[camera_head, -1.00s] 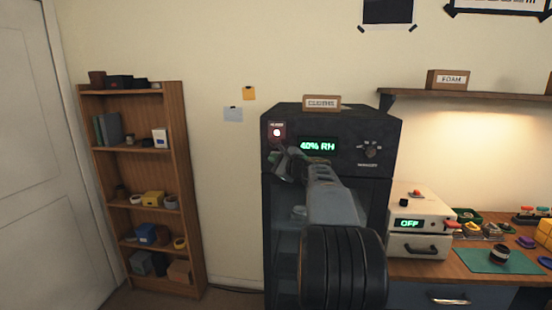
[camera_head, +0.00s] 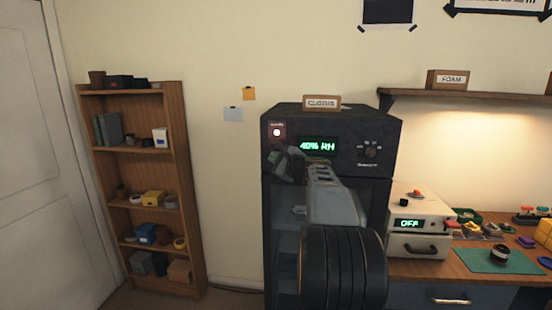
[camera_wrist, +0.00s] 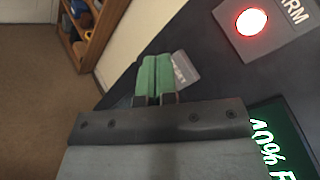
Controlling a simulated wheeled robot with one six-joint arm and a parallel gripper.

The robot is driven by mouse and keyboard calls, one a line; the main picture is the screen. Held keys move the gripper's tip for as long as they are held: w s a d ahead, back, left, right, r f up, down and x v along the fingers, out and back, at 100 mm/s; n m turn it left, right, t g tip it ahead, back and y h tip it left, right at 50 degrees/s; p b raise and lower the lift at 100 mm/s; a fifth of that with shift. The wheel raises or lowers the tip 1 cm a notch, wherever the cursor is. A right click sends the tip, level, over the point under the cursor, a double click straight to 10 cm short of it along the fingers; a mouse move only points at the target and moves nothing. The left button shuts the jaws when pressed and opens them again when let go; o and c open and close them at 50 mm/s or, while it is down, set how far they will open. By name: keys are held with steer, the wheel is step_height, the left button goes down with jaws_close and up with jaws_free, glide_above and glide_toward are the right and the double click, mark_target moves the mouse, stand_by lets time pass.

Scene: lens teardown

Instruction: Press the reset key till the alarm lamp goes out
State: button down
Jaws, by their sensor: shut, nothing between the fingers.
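The alarm lamp (camera_head: 277,132) glows at the upper left of the dark cabinet's front. In the wrist view the lamp (camera_wrist: 252,21) is lit white with a red rim, on a plate marked "ARM". My gripper (camera_head: 280,165) is below the lamp at the cabinet's left front edge. In the wrist view its green fingertips (camera_wrist: 158,60) are together with nothing between them. A small pale grey piece (camera_wrist: 184,69), perhaps the reset key or its label, shows just right of the fingertips and is partly hidden by them. I cannot tell whether they touch it.
The dark cabinet (camera_head: 385,128) has a green "40% RH" display (camera_head: 318,146) and a knob (camera_head: 371,151). A white box reading "OFF" (camera_head: 430,233) stands on the workbench at the right.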

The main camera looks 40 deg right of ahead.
steer(key=shift+w+d, duration=0.15)
steer(key=shift+d, duration=0.05)
stand_by(0.4)
steer(key=shift+w+d, duration=0.1)
steer(key=shift+w, duration=0.05)
steer(key=shift+w+d, duration=0.3)
stand_by(0.9)
steer(key=shift+s+a, duration=0.1)
steer(key=shift+s+a+b, duration=0.4)
steer(key=shift+s+a, duration=0.1)
stand_by(0.4)
